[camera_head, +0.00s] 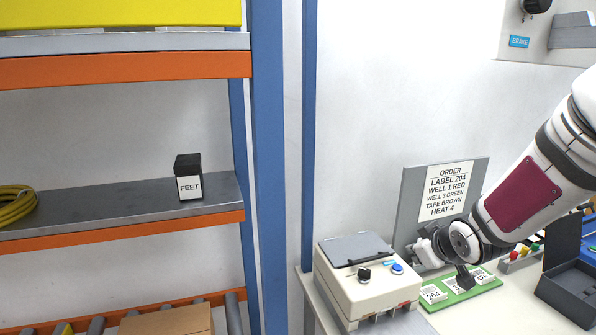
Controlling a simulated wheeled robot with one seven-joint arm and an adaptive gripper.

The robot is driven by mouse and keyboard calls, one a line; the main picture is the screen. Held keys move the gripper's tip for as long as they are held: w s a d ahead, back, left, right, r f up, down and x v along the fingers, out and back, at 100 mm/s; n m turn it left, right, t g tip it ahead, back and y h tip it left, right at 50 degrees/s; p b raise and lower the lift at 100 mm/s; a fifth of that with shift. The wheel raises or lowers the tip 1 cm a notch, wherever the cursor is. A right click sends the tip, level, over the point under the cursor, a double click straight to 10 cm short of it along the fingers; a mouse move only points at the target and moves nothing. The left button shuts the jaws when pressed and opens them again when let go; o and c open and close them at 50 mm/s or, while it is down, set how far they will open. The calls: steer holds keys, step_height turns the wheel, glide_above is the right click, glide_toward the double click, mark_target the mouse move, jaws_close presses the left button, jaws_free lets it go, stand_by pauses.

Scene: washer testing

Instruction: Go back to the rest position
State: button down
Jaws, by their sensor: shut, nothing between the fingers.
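My gripper (465,281) is at the right, low over the bench, with its dark fingertips shut and empty. They are just over or beside a green strip (482,289) carrying white label cards, one reading 204 (433,294). I cannot tell whether the fingertips touch the cards, and they partly hide them. My white arm with a dark red panel comes in from the right edge.
A white machine (362,285) with a grey lid, black knob and blue button stands left of my gripper. An order board (446,192) stands behind. A dark open box (570,295) is at the right. Shelving at the left holds a FEET box (189,180).

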steer(key=s+a+r+m+g+h, duration=0.2)
steer(key=s+a+r+m, duration=0.1)
steer(key=s+r, duration=0.85)
steer(key=s+a+m+g+y, duration=0.1)
steer(key=s+a, duration=0.1)
steer(key=s, duration=0.6)
steer(key=s+a+r+m+y, duration=0.1)
steer(key=s+a, duration=0.1)
steer(key=s, duration=0.7)
steer(key=shift+s+a+r+g, duration=0.15)
steer(key=shift+s+a+g, duration=0.15)
steer(key=shift+a+g, duration=0.1)
